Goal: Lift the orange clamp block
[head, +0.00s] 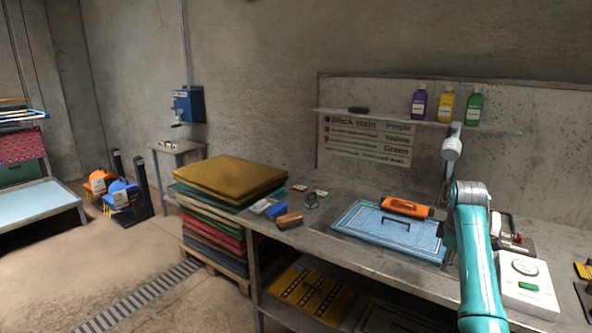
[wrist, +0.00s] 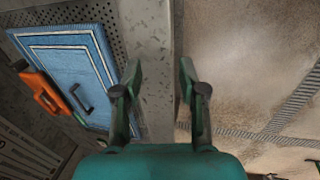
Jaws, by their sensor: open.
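The orange clamp block (head: 406,207) lies along the back edge of a blue mat with a pale border (head: 365,238) on the workbench. In the wrist view the orange clamp block (wrist: 42,92) is at the far left, beside the blue mat (wrist: 75,62); a cut-out shows in it. A black handle (wrist: 82,98) stands on the mat close to the block. My gripper (wrist: 160,75) is open and empty, off to the right of the block and mat and above the bench's front edge. In the head view my arm hides part of the gripper.
A white device with a dial (head: 526,284) stands on the bench at right. A stack of coloured mats (head: 228,180) is at left. Small blocks (head: 289,221) lie on the bench left of the blue mat. A shelf (head: 400,119) with bottles is behind. Open floor (wrist: 245,60) lies beyond the bench edge.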

